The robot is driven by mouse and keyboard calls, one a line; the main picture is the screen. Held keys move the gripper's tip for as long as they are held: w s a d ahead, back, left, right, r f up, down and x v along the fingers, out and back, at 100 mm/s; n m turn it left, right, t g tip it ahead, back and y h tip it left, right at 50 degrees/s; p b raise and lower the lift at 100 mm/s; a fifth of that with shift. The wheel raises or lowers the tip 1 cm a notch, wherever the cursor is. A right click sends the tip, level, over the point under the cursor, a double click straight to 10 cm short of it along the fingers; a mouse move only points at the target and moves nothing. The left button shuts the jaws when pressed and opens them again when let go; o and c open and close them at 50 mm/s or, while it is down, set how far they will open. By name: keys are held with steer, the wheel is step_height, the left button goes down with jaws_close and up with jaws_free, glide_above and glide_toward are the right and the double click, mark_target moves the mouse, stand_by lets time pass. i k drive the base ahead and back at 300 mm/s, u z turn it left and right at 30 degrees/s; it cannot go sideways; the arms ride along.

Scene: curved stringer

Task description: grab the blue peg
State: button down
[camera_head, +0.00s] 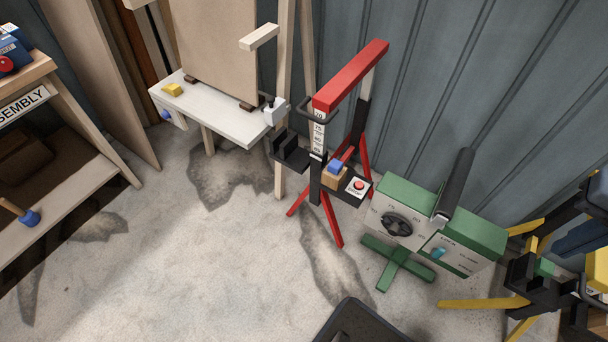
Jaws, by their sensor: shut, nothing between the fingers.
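A small blue piece (336,166) sits on a wooden block (334,179) on the red and black stand (318,185); it may be the blue peg. Other blue pieces show too: a small round one (166,115) at the front edge of the white table, and a blue end (30,218) on a wooden stick on the lower left shelf. I cannot tell for sure which is the peg. My gripper is not in view.
A red push button (359,186) is beside the wooden block. A green box with dials (433,228) stands right of the stand, and yellow-legged black equipment (528,280) is at far right. A white table (215,110) holds a yellow piece (173,90). The middle floor is clear.

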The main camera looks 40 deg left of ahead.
mark_target(336, 166)
steer(key=u, duration=1.6)
steer(key=k, duration=1.25)
steer(key=u, duration=0.85)
steer(key=i, duration=1.75)
steer(key=z, duration=1)
steer(key=i, duration=0.25)
steer(key=z, duration=0.15)
